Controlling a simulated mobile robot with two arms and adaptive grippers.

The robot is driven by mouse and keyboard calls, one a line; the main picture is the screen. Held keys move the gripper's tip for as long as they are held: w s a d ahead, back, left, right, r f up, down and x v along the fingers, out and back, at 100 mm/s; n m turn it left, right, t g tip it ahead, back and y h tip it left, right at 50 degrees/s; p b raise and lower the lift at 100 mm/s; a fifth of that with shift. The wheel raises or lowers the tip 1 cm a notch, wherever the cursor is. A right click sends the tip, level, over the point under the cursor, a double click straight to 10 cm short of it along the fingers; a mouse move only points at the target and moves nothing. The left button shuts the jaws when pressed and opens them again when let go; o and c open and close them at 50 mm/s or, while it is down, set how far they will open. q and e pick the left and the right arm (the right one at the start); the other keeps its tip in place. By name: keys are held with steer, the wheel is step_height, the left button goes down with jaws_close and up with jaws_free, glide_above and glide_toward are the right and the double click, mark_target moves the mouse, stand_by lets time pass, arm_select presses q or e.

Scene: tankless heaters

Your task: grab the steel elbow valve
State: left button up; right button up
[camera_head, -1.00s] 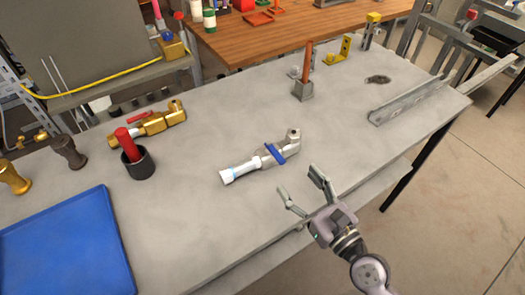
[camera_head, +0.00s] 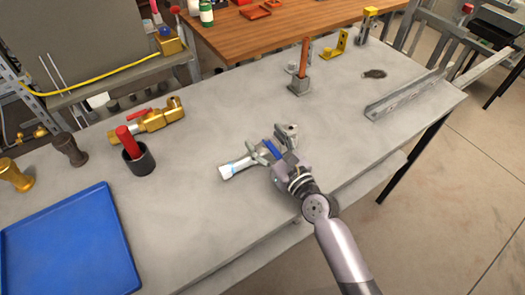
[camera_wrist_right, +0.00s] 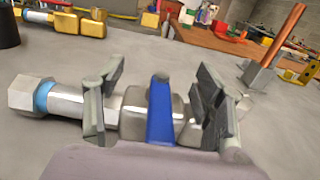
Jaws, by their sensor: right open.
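The steel elbow valve (camera_head: 233,167) lies on the grey table, with a white end at the left and a blue handle in its middle. My right gripper (camera_head: 272,148) is at the valve's middle and partly hides it in the head view. In the right wrist view the open fingers (camera_wrist_right: 158,100) stand on either side of the valve's body and blue handle (camera_wrist_right: 161,110). The valve's hex end (camera_wrist_right: 30,94) points left there, and its right end is partly hidden behind a finger. I cannot tell whether the fingers touch the valve. My left gripper is not in view.
A brass valve (camera_head: 155,118) with a red handle and a black cup (camera_head: 138,160) holding a red object stand to the left. A blue tray (camera_head: 70,245) lies at front left. A metal channel (camera_head: 405,94) lies at the right. The table around the valve is clear.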

steer(key=shift+c, duration=0.3)
jaws_close()
stand_by(0.6)
steer(key=shift+r, duration=0.1)
